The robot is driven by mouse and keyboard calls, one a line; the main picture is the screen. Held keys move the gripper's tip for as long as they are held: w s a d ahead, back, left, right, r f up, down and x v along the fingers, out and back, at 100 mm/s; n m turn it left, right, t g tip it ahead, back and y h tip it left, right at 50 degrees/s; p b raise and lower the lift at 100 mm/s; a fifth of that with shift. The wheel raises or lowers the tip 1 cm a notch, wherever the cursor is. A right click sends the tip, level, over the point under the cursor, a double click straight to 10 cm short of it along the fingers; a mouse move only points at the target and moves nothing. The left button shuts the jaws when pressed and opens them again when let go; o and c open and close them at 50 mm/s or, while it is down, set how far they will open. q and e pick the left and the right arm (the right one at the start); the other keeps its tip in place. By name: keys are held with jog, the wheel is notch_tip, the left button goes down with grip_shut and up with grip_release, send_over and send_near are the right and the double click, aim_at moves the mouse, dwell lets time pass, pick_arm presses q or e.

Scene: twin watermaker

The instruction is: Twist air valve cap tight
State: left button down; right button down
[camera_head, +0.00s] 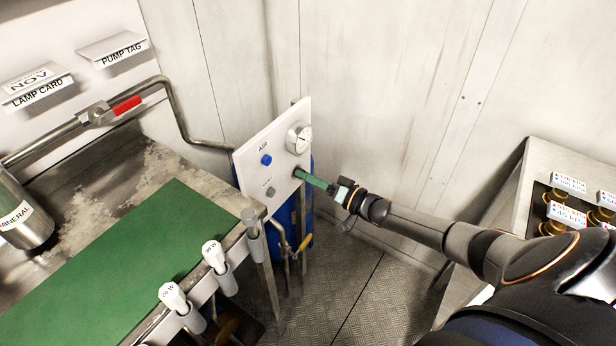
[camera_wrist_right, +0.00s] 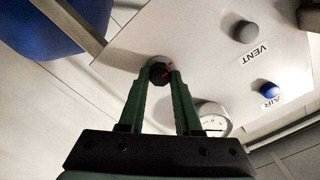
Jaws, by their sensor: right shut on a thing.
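The air valve cap (camera_wrist_right: 159,73) is a small dark knob with red marks on a white panel (camera_head: 250,158). In the right wrist view it sits between the tips of my right gripper's green fingers. My right gripper (camera_head: 301,174) reaches the panel from the right, below the gauge, and is shut on the cap (camera_wrist_right: 160,78). In the head view the fingers hide most of the cap. I cannot tell from these frames how tight it is. My left gripper is not in view.
The panel bears a round gauge (camera_head: 299,138), a blue AIR button (camera_head: 266,160) and a grey VENT button (camera_head: 271,192). A blue tank (camera_head: 283,222) stands behind it. A bench with a green mat (camera_head: 130,262) is at left. A console (camera_head: 532,172) with brass fittings is at right.

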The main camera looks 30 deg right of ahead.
dwell(0.3)
jog(key=c, duration=0.6)
grip_release()
jog(key=p+v, duration=0.4)
jog(key=v, duration=0.8)
jog(key=shift+s+p, duration=0.2)
jog(key=shift+p, duration=0.1)
